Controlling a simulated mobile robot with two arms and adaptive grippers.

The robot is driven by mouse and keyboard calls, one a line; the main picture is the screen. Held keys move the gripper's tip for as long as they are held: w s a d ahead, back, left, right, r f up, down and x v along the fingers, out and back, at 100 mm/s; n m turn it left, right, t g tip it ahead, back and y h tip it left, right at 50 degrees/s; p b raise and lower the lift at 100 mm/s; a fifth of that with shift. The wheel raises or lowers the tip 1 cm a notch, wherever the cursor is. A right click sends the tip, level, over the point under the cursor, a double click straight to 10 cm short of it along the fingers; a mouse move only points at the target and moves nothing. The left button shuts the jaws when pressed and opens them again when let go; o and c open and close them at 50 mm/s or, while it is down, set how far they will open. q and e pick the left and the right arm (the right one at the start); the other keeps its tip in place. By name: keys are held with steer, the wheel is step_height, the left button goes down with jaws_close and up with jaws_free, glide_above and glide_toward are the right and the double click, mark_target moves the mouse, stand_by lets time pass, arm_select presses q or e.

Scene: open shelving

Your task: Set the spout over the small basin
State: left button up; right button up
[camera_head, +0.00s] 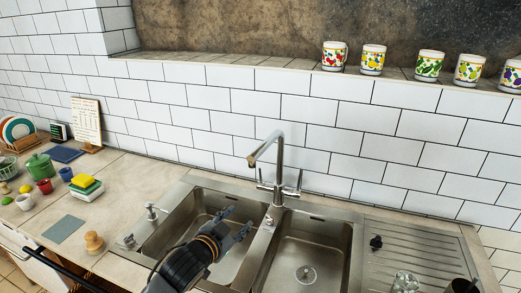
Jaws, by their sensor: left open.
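The chrome spout (267,147) rises from the tap base behind the sink and bends over to the left and forward. Its tip is in the air on the side of the left basin (178,225); the exact spot below it is hard to tell. The right basin (308,262) has a round drain and is empty. My right gripper is out of view.
A ribbed drainboard (405,258) with a glass (405,282) is at right. A soap pump (151,211) stands left of the sink. Several mugs line the ledge above.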

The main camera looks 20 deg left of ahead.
mark_target(258, 149)
arm_select(q)
steer(key=w+r+t, duration=0.1)
steer(key=w+r, duration=0.1)
steer(key=r, duration=0.1)
steer(key=w+a+r+m+t, duration=0.1)
steer(key=w+r, duration=0.1)
steer(key=r, duration=0.1)
steer(key=w+a+r+m+t+h, duration=0.1)
steer(key=w+r, duration=0.2)
steer(key=r, duration=0.1)
steer(key=shift+r, duration=0.1)
steer(key=shift+w+r, duration=0.15)
steer(key=shift+w, duration=0.15)
steer(key=w+p, duration=0.1)
steer(key=w, duration=0.2)
steer(key=w+d+p, duration=0.1)
steer(key=w, duration=0.3)
steer(key=w+d+p, duration=0.1)
steer(key=w+p, duration=0.1)
steer(key=w, duration=0.1)
steer(key=shift+w, duration=0.35)
steer(key=shift+w+d, duration=0.15)
steer(key=shift+w, duration=0.75)
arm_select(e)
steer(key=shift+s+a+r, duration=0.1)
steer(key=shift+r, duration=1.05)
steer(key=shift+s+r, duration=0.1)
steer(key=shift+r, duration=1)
arm_select(q)
steer(key=shift+c, duration=0.2)
